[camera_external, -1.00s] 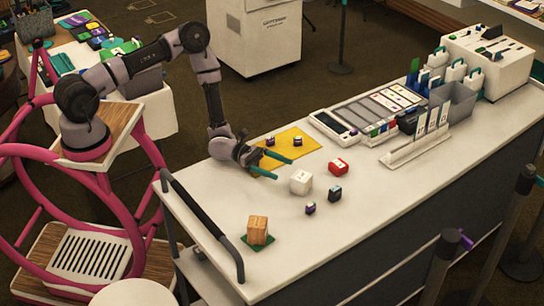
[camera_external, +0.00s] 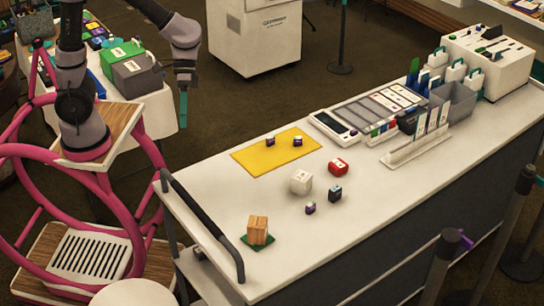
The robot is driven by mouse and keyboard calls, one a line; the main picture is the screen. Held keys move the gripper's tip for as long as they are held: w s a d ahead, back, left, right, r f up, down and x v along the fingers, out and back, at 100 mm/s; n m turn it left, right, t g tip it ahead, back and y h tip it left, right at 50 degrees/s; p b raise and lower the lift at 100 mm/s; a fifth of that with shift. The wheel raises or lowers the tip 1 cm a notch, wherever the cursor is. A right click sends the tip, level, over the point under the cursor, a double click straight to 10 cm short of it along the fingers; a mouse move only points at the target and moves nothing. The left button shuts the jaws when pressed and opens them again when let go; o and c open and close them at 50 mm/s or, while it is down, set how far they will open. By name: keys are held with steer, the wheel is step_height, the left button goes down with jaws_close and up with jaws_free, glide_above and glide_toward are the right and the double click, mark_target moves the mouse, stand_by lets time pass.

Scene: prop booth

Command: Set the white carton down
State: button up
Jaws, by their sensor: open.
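The white carton (camera_external: 301,182) is a small white cube standing on the white counter (camera_external: 385,197), just in front of the yellow mat (camera_external: 262,160). Nothing is holding it. My gripper (camera_external: 183,105) hangs pointing down, off the counter's left end and well to the upper left of the carton. It is open and looks empty; its two fingers overlap from this side.
A red box (camera_external: 338,167), a dark box (camera_external: 335,194) and a small purple box (camera_external: 310,208) stand near the carton. A wooden block (camera_external: 258,231) sits on a green pad. A black rail (camera_external: 203,222) edges the counter's left end. Two small boxes lie on the mat.

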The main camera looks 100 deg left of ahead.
steer(key=s+a+r+m+t+y, duration=0.6)
steer(key=s+a+r+m+y, duration=0.2)
steer(key=s+r, duration=0.5)
steer(key=shift+s+a+r+t, duration=0.25)
steer(key=shift+a+t, duration=0.05)
steer(key=shift+a, duration=0.6)
